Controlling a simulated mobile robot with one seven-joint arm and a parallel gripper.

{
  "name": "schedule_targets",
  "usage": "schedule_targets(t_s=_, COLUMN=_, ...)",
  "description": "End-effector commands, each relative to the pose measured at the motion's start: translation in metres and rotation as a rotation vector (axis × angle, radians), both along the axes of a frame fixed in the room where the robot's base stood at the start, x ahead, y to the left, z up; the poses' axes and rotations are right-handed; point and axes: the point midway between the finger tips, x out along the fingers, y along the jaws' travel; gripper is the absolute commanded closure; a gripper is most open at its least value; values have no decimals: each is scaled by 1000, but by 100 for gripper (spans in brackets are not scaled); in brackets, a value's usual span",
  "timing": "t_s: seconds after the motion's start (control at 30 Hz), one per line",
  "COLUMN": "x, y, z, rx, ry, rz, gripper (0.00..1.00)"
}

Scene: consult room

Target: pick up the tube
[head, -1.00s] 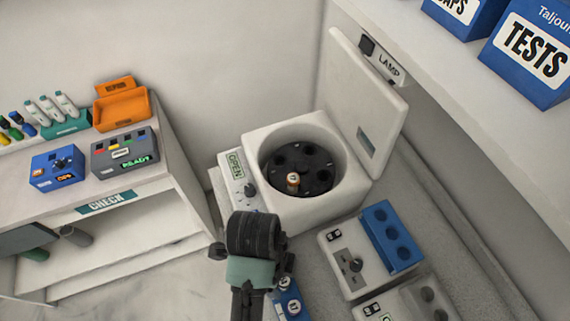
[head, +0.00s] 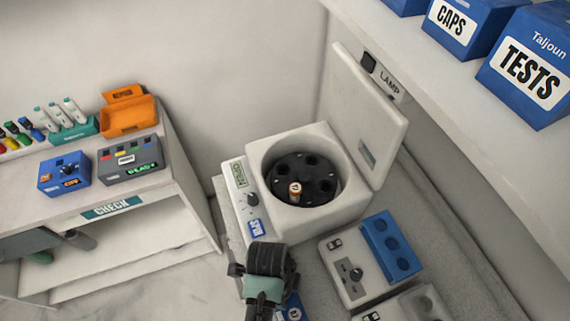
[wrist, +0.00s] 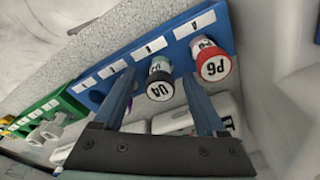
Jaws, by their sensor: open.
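In the wrist view a tube with a dark-rimmed white cap (wrist: 160,88) stands in a blue rack (wrist: 185,40), its marking upside down. A red-capped tube marked P6 (wrist: 214,66) stands in the same rack to its right. My gripper (wrist: 162,98) is open, and the dark-capped tube appears between its two fingers; I cannot tell whether they touch it. In the head view my gripper (head: 268,260) is over the counter in front of the centrifuge, its fingertips hidden. Another tube, orange-capped (head: 295,188), stands in the open centrifuge (head: 345,205).
The centrifuge's raised lid (head: 375,120) leans back near the shelf. A white device with a blue block (head: 392,245) stands to the right of my gripper. A side bench (head: 165,215) holds a blue box (head: 64,175), a grey box (head: 131,158) and an orange tray (head: 130,116).

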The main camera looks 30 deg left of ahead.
Motion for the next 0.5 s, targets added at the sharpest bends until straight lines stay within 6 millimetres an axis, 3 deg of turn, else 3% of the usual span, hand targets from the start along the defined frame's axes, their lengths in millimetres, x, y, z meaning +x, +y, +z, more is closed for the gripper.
schedule_targets(t_s=0.07, x=0, y=0, z=0, rx=0, ry=0, rz=0, gripper=30)
schedule_targets(t_s=0.43, x=0, y=0, z=0, rx=0, ry=0, rz=0, gripper=97)
schedule_targets(t_s=0.5, x=0, y=0, z=0, rx=0, ry=0, rz=0, gripper=100)
